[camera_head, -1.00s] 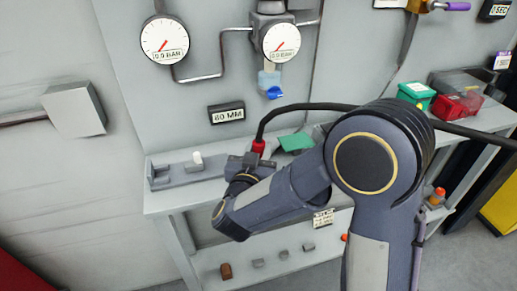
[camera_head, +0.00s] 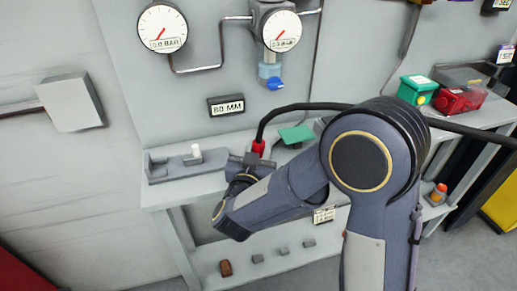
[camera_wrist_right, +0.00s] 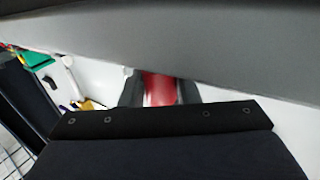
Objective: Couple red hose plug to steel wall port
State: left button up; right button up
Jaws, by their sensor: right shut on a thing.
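The red hose plug (camera_head: 258,147) is at the end of a black hose (camera_head: 290,107) that arcs up and over to the right behind my arm. My right gripper (camera_head: 252,158) is shut on the plug, which points upward above the grey bench. In the right wrist view the red plug (camera_wrist_right: 160,88) shows between the two dark fingers, partly covered by the gripper body. I cannot make out the steel wall port for certain. My left gripper is not in view.
Two gauges (camera_head: 162,29) and a blue-knobbed unit (camera_head: 270,74) hang on the wall above an "80 MM" sign (camera_head: 226,107). A grey fixture (camera_head: 187,165) stands left on the bench (camera_head: 165,196). A green plate (camera_head: 296,135) lies right of the plug. Green (camera_head: 417,89) and red boxes (camera_head: 460,98) stand farther right.

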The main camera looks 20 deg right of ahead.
jog(key=o, duration=1.1)
jog(key=shift+o, duration=0.2)
jog(key=shift+s+a, duration=0.1)
jog(key=v, duration=0.7)
jog(key=shift+s, duration=0.3)
jog(key=shift+a+f, duration=0.1)
